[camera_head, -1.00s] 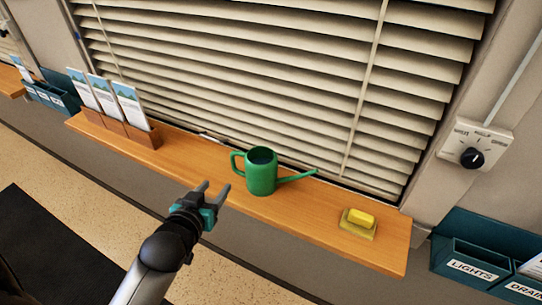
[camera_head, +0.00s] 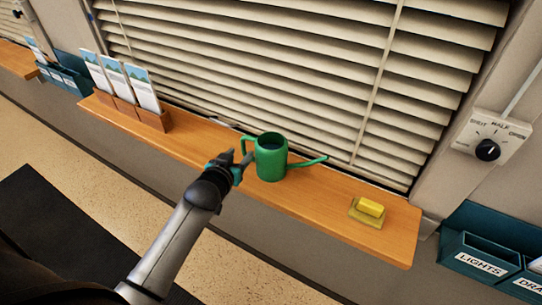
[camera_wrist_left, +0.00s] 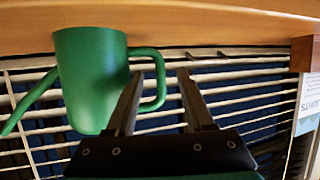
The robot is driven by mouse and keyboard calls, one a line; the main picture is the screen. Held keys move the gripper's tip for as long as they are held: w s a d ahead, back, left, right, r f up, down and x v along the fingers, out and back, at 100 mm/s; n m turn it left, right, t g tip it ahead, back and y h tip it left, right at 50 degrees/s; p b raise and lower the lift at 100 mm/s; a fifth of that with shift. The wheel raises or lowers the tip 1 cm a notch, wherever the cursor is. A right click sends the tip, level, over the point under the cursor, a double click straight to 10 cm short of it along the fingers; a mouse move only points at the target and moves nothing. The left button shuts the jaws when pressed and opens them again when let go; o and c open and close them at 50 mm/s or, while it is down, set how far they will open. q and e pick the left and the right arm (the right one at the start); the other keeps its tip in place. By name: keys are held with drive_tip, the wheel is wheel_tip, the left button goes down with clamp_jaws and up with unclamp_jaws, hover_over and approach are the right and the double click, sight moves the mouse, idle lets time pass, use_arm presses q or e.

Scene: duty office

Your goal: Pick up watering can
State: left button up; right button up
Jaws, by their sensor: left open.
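The green watering can (camera_head: 271,160) stands upright on the wooden window shelf (camera_head: 330,195), its spout pointing right and its handle to the left. My left gripper (camera_head: 239,158) is open at the handle side of the can. In the left wrist view the can (camera_wrist_left: 90,80) appears upside down, and the handle (camera_wrist_left: 160,82) shows between the two spread fingers of my left gripper (camera_wrist_left: 160,75). I cannot tell whether a finger touches the handle. In the head view the fingers partly cover the handle. My right gripper is not in view.
A yellow sponge on a small dish (camera_head: 368,209) lies on the shelf right of the can. A wooden leaflet holder (camera_head: 150,118) stands at the left. A dial switch (camera_head: 488,148) is on the right wall, above teal bins (camera_head: 480,262).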

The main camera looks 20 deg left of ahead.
sight(243, 151)
use_arm(q)
drive_tip(key=shift+x, duration=2.2)
drive_tip(key=shift+s+f, duration=0.1)
drive_tip(key=shift+f, duration=0.1)
clamp_jaws()
